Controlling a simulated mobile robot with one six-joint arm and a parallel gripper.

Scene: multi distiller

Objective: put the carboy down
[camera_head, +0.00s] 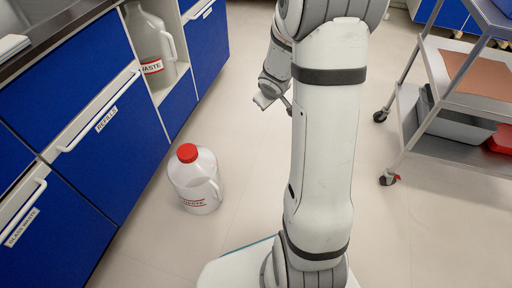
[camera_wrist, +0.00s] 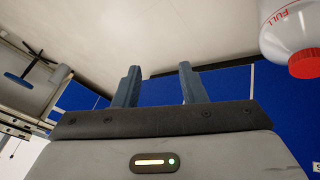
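A translucent white carboy (camera_head: 196,182) with a red cap stands upright on the floor, in front of the blue cabinets; its label is only partly legible. A carboy with a red cap and red "FULL" lettering (camera_wrist: 292,30) shows at the upper right of the wrist view, cut off by the frame and apart from the fingers. My gripper (camera_wrist: 160,86) has its two fingers spread with nothing between them. In the head view my gripper (camera_head: 272,100) is partly hidden by my arm, up and to the right of the floor carboy and not touching it.
A second carboy labelled "WASTE" (camera_head: 153,50) stands in an open cabinet bay. Blue cabinets (camera_head: 90,150) with long handles line the left. A wheeled steel cart (camera_head: 450,145) with a grey bin (camera_head: 455,122) stands at right. The floor between is clear.

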